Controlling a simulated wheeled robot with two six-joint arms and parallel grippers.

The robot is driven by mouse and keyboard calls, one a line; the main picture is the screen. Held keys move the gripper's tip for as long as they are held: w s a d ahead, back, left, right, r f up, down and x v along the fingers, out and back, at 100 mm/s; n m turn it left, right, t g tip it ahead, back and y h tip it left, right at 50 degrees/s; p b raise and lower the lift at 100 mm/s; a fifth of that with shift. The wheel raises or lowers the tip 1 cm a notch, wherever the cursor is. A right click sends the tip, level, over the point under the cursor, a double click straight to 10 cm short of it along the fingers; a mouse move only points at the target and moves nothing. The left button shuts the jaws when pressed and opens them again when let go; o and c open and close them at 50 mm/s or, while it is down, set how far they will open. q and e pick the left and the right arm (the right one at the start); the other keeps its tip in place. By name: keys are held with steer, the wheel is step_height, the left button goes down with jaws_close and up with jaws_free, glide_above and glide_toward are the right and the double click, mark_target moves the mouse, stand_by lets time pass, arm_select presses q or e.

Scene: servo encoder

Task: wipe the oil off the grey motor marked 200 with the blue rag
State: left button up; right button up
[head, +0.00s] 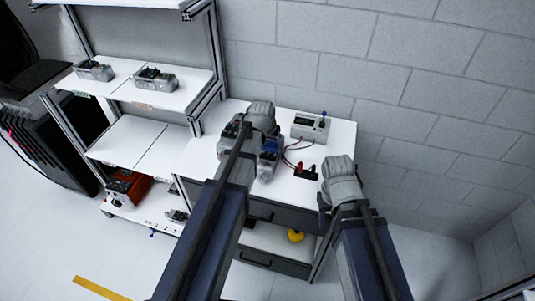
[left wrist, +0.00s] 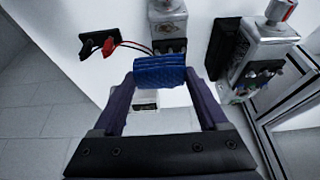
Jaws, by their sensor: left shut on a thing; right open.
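My left gripper (head: 262,142) is over the white worktop, shut on the blue rag (left wrist: 160,72), which spans between its fingertips in the left wrist view. The rag also shows in the head view (head: 271,146). A grey motor (left wrist: 168,22) lies right at the rag; I cannot tell whether they touch. It shows partly below the rag in the head view (head: 265,166). A second grey motor (left wrist: 268,48) lies beside it, to the left in the head view (head: 228,138). No 200 mark or oil is legible. My right gripper (head: 324,199) is open and empty, its fingers mostly hidden.
A tester box (head: 310,126) with a blue lever stands at the back of the worktop. Its leads run to red and black clips (head: 307,171). Shelves on the left hold more motors (head: 155,79) and a red box (head: 128,189). A brick wall closes the back.

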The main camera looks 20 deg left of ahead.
arm_select(q)
steer(key=shift+f, duration=0.1)
steer(key=f+b, duration=0.2)
steer(key=a+f+b, duration=0.1)
steer(key=f+b, duration=0.1)
steer(key=a+f+b, duration=0.1)
steer(key=f+b, duration=0.1)
steer(key=shift+s, duration=0.15)
steer(key=shift+r, duration=0.1)
stand_by(0.4)
